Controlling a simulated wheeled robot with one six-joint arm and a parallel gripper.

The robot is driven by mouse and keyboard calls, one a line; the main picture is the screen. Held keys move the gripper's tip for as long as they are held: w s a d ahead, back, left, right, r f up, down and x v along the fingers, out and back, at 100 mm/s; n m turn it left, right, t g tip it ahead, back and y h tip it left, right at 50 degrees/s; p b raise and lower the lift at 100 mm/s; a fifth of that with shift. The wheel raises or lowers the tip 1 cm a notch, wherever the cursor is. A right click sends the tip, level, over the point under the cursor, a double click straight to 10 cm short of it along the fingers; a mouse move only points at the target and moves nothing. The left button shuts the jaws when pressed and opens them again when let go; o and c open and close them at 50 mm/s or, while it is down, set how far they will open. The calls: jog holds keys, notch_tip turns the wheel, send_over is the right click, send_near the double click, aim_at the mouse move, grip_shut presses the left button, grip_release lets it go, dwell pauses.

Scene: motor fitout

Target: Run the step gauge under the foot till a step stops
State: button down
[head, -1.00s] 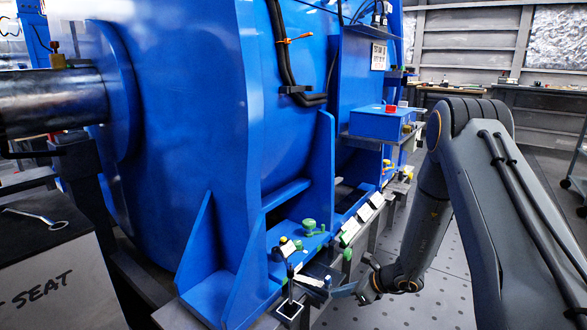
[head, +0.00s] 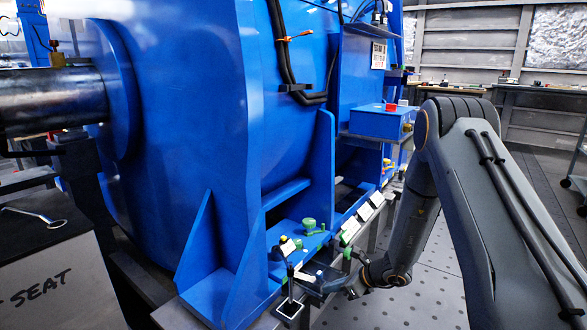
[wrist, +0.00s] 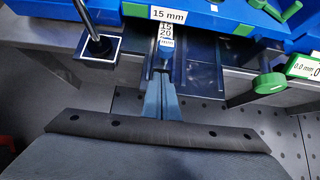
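In the wrist view the step gauge (wrist: 166,40) is a narrow strip with white number labels; 15 and 20 are readable. Its far end runs in below the front edge of the blue foot (wrist: 205,14), just under a white "15 mm" tag (wrist: 168,14). Whether a step touches the foot is hidden. My gripper (wrist: 162,78) has its blue-grey fingers close together on the near end of the gauge, in line with it.
A dark square base with an upright rod (wrist: 98,46) stands left of the gauge. A green knob (wrist: 269,83) and a "0.0 mm" tag (wrist: 303,68) are to the right. A blue box with a red button (head: 381,122) sits farther along the machine. The perforated floor is clear.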

aim_at(318, 282)
jog(key=shift+w+a+b, duration=0.25)
jog(key=shift+w+a, duration=0.55)
jog(key=shift+a, duration=0.3)
jog(key=shift+w+a+b, duration=0.25)
jog(key=shift+w+a, duration=0.5)
jog(key=shift+a, duration=0.35)
jog(key=shift+d, duration=0.1)
jog(key=shift+s+d+p, duration=0.35)
jog(key=shift+s+d, duration=0.25)
jog(key=shift+d, duration=0.2)
jog(key=shift+s+d+p, duration=0.35)
jog(key=shift+s+d, duration=0.25)
jog(key=shift+d, duration=0.2)
jog(key=a+r+p+v, duration=0.1)
jog(key=p+v, duration=0.4)
jog(key=v, duration=0.2)
jog(key=shift+w, duration=0.35)
jog(key=shift+r, duration=0.1)
